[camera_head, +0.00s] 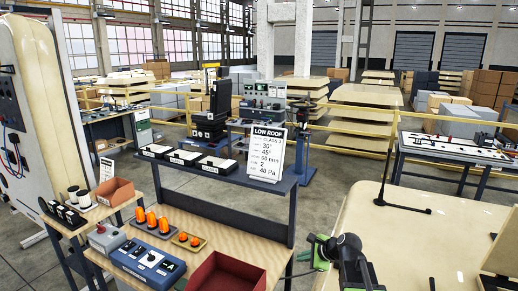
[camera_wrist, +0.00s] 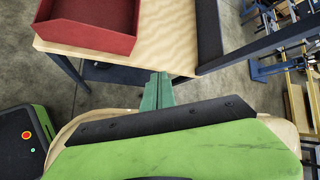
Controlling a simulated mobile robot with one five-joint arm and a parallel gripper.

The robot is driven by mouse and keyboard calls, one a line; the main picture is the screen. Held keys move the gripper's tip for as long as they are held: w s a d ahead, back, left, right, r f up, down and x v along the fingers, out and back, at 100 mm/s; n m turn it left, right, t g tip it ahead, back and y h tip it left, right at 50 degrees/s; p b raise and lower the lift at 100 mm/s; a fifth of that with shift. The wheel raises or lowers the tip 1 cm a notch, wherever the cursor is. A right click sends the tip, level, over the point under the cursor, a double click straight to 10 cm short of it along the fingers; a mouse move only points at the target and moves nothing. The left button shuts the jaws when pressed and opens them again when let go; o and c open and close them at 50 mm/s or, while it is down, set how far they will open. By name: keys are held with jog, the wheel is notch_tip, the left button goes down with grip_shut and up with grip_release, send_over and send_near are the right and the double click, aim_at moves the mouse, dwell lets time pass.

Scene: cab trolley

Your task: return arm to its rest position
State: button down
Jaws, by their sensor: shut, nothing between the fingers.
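My gripper (camera_wrist: 158,80) shows in the wrist view as two green fingers pressed together, with nothing between them. It points over the floor just off the edge of a wooden-topped workbench (camera_wrist: 185,40). In the head view, green and black parts of my arm show at the bottom, right of the bench, and the fingertips are hard to make out there. A red open bin (camera_wrist: 88,40) sits on the bench, up and left of the fingers and apart from them. The bin also shows in the head view (camera_head: 228,275).
The bench holds orange lamps (camera_head: 152,220) on trays, a blue control box (camera_head: 148,262) and a raised shelf (camera_head: 225,172) with a "LOW ROOF" sign (camera_head: 267,152). A cream panel (camera_head: 420,240) with a black antenna lies close right of my arm. Grey floor shows between.

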jog(key=s+a+f+n+g+h+b, duration=0.2)
jog(key=s+a+f+n+g+b, duration=0.1)
jog(key=s+a+f+n, duration=0.5)
jog(key=s+d+f+n+g+h+p, duration=0.1)
jog(key=s+d+f+n+g+h, duration=0.1)
jog(key=s+d+n, duration=0.6)
jog(key=s+n+g+h, duration=0.1)
jog(key=s+n+g, duration=0.1)
jog(key=shift+d+n+h, duration=0.15)
jog(key=shift+n+h, duration=0.15)
jog(key=shift+w, duration=0.1)
jog(key=shift+f, duration=0.1)
